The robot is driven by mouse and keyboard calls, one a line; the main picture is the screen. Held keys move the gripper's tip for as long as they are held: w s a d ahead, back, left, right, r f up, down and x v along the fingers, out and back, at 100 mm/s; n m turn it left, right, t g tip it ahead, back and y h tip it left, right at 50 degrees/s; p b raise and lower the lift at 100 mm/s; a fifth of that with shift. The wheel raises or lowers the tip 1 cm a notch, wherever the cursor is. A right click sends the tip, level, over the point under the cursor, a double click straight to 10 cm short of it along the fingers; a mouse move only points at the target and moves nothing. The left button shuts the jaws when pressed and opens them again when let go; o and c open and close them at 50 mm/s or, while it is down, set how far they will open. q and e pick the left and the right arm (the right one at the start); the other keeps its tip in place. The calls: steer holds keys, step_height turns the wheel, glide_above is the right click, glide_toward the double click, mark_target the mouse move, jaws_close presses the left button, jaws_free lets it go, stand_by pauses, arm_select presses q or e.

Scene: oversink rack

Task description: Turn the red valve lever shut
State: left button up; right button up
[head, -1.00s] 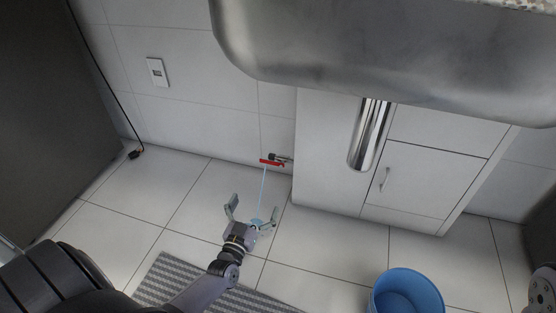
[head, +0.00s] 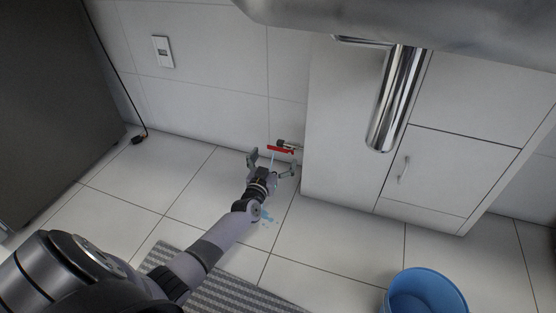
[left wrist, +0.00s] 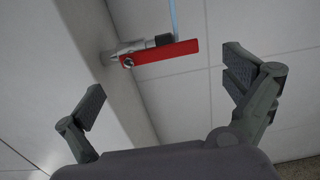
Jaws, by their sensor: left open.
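The red valve lever (head: 281,149) sits on a small metal valve (head: 287,144) low on the tiled wall, beside the white cabinet's left side. In the left wrist view the red lever (left wrist: 160,54) lies across the valve body (left wrist: 135,47), and a thin blue stream of water (left wrist: 173,16) shows at the valve's end. My left gripper (head: 272,163) is open and empty, just in front of the lever. In the left wrist view its two fingers (left wrist: 165,92) are spread wide, with the lever beyond them and apart from them. My right gripper is not in view.
A white cabinet (head: 345,130) stands right of the valve, under a metal sink (head: 400,22). A blue bucket (head: 425,292) stands on the floor at lower right.

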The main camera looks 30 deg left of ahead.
mark_target(280, 148)
arm_select(q)
steer(key=shift+b+x, duration=0.7)
steer(key=shift+x, duration=0.95)
steer(key=shift+c, duration=0.5)
steer(key=c, duration=1.6)
